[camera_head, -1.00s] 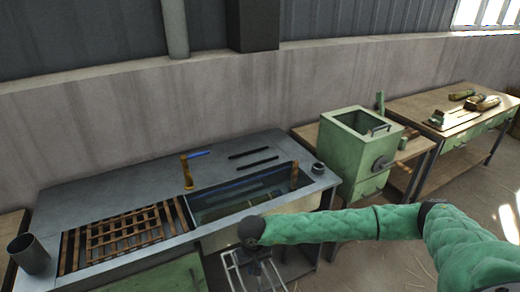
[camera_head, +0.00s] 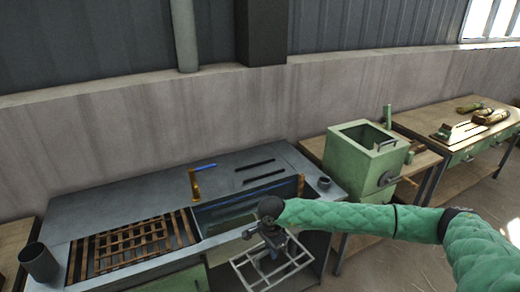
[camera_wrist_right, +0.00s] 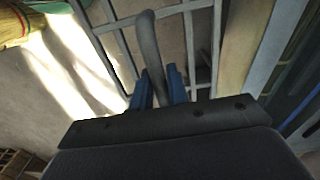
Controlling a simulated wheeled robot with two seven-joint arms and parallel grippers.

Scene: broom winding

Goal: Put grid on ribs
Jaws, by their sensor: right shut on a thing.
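A pale metal grid (camera_head: 238,268) hangs under my right gripper (camera_head: 268,250), in front of the grey bench. In the right wrist view the blue fingertips (camera_wrist_right: 160,88) are shut on the grid's dark curved handle (camera_wrist_right: 152,45), and the grid's bars (camera_wrist_right: 165,12) lie beyond. The grid is clear of the bench top and beside the tank's front edge. Wooden slats (camera_head: 82,258) lie in the left bay of the bench, with a wooden lattice (camera_head: 140,238) over them. I cannot tell whether these slats are the ribs. My left gripper is out of view.
The bench (camera_head: 130,196) holds a sunken tank (camera_head: 235,213) right of the slats. A metal cup (camera_head: 40,263) stands at the left end. A green box machine (camera_head: 352,165) stands to the right.

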